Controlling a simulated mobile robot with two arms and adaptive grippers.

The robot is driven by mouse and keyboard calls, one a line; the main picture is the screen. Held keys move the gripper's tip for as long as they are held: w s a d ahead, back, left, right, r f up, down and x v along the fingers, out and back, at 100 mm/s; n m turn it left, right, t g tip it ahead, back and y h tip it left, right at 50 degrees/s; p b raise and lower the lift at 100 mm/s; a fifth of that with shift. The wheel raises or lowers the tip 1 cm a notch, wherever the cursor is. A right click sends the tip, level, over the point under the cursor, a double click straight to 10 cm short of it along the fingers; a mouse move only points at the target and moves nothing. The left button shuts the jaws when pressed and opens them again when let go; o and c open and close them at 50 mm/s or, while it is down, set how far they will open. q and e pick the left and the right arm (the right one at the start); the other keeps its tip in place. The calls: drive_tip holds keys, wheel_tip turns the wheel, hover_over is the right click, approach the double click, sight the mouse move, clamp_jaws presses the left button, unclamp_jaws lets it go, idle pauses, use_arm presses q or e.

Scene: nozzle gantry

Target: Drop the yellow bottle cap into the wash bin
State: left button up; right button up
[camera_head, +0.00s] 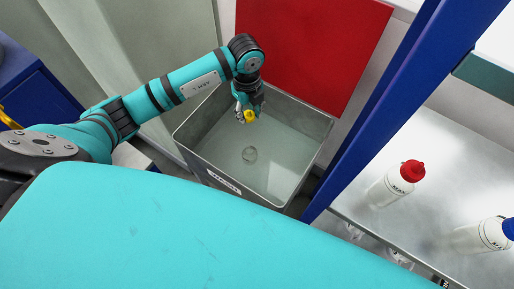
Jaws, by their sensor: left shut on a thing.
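My left gripper (243,115) is shut on the yellow bottle cap (250,116). It holds the cap over the wash bin (185,140), within the outline of its opening. The wash bin is a grey, open-topped box with a label on its front side. My right gripper is not in view.
A blue post (372,115) stands just right of the bin. Beyond it, a grey shelf holds a white bottle with a red cap (397,184) and another white bottle (482,236). A red panel (310,45) is behind the bin. A blue cabinet (40,100) is at far left.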

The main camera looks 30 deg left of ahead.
use_arm(q)
drive_tip(key=o, duration=0.8)
wheel_tip(320, 180, up, 12)
drive_tip(key=shift+r, duration=0.1)
idle(0.5)
